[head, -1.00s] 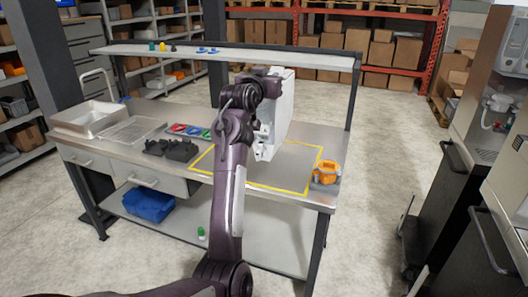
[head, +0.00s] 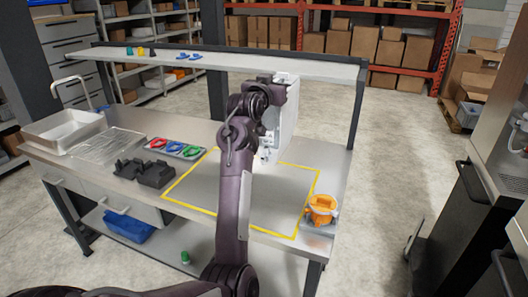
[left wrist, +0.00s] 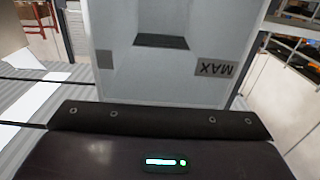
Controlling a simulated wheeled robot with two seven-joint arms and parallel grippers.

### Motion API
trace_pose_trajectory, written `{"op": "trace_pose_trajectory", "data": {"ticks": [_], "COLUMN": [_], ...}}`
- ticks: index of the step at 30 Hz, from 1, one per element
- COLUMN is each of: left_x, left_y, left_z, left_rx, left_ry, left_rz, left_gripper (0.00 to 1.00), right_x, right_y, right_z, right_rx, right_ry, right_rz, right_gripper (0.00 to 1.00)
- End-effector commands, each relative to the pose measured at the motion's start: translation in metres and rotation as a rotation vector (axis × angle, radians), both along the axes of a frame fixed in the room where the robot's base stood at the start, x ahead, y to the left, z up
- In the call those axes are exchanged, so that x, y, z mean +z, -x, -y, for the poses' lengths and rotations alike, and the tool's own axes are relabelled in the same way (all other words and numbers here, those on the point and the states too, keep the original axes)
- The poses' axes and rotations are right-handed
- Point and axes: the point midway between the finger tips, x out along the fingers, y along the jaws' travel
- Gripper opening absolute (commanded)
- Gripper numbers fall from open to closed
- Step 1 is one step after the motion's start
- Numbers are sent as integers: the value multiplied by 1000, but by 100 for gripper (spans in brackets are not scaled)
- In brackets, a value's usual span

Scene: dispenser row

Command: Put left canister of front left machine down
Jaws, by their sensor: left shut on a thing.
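My left gripper (head: 264,90) is shut on a pale grey-white canister (head: 283,115), held upright above the far part of the workbench. In the left wrist view the canister (left wrist: 165,75) fills the upper middle, with a "MAX" label that reads upside down and a dark recess. The gripper's fingertips are hidden there. The yellow-outlined area (head: 235,205) of the bench lies below and in front of the canister. I cannot tell whether the canister's bottom touches the bench. My right gripper does not show.
An orange part (head: 321,209) stands at the bench's right front corner. Black blocks (head: 145,172), a tray of coloured rings (head: 178,148), a wire rack (head: 107,142) and a metal tub (head: 65,130) occupy the left. A raised shelf (head: 225,60) runs behind the canister. The outlined area looks clear.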

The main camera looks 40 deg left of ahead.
Motion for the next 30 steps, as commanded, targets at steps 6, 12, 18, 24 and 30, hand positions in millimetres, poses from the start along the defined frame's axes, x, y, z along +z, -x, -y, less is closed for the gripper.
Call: {"op": "trace_pose_trajectory", "data": {"ticks": [6, 12, 18, 24, 30], "left_x": [-56, -102, -122, -149, -165], "left_y": [1, 0, 0, 0, 0], "left_z": [1, 1, 0, 0, 0], "left_rx": [-1, -1, -1, -1, 0], "left_ry": [2, 1, -3, 1, -2], "left_rz": [-3, 0, 3, 0, 4], "left_gripper": [0, 0, 0, 0, 0], "right_x": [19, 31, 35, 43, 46], "right_y": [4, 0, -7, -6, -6], "right_z": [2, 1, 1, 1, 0], "right_rx": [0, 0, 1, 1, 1], "right_ry": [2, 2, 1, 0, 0], "right_rz": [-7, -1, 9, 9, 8], "right_gripper": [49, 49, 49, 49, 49]}}
